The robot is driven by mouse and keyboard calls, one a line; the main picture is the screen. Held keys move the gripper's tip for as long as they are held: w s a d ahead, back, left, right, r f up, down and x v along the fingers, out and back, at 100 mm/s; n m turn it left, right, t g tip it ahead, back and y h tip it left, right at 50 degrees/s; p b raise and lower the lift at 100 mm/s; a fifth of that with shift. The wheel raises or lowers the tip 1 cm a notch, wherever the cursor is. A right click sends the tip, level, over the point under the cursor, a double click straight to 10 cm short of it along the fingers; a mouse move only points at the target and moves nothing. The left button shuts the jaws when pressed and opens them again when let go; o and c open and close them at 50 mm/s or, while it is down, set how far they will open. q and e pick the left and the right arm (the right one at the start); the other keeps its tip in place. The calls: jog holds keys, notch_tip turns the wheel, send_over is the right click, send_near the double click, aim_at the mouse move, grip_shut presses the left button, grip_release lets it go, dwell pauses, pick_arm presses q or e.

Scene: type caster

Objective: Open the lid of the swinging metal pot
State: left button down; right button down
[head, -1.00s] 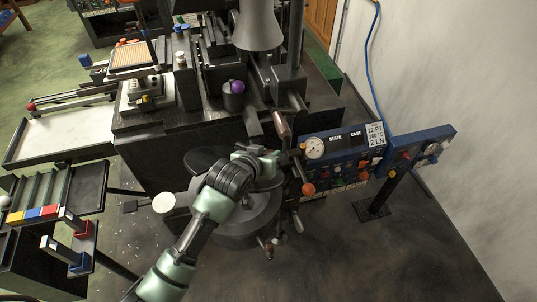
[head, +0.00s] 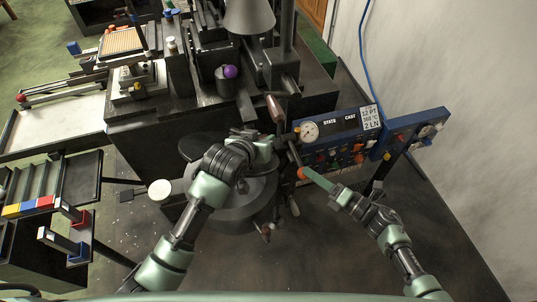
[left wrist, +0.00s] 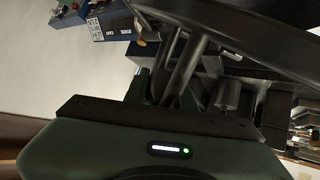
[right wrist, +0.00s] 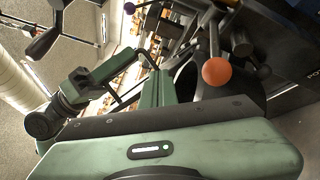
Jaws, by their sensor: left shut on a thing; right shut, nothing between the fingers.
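The round dark metal pot (head: 240,212) stands below the casting machine in the middle of the head view. My left forearm covers much of it. A dark, flat, lid-like part (head: 196,147) shows behind my left wrist; I cannot tell how far open it is. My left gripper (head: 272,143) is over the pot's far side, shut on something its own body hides. A dark slab (left wrist: 255,35) and rod (left wrist: 185,62) are close before it in the left wrist view. My right gripper (head: 308,174) is shut and empty beside an orange ball knob (right wrist: 218,70) on a rod.
A blue control panel (head: 340,151) with a dial stands just right of the grippers. A brown handle (head: 275,107) rises close to my left gripper. The machine bench (head: 150,106) fills the back left. Floor (head: 325,250) is clear at the front right.

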aim_at(269, 165)
pick_arm(q)
jog(key=shift+w+r, duration=0.15)
jog(key=shift+r, duration=0.05)
pick_arm(e)
jog(key=s+a+r+n+g+y, duration=0.2)
jog(key=a+r+n+g+y, duration=0.15)
jog(key=r+n, duration=0.35)
jog(key=shift+n+g+h, duration=0.25)
jog(key=shift+n+g, duration=0.1)
jog(key=shift+n, duration=0.25)
jog(key=x, duration=0.3)
jog(key=f+x, duration=0.1)
jog(key=x, duration=0.5)
jog(key=shift+w+a+f, duration=0.15)
jog(key=shift+w+a, duration=0.05)
jog(key=shift+a, duration=0.15)
jog(key=shift+w+d+r, duration=0.3)
jog(key=shift+w+r, duration=0.3)
pick_arm(q)
jog(key=c, duration=1.2)
grip_release()
jog(key=shift+f, duration=0.1)
jog(key=shift+o, duration=0.2)
jog(key=shift+f, duration=0.1)
pick_arm(e)
jog(key=shift+a, duration=0.1)
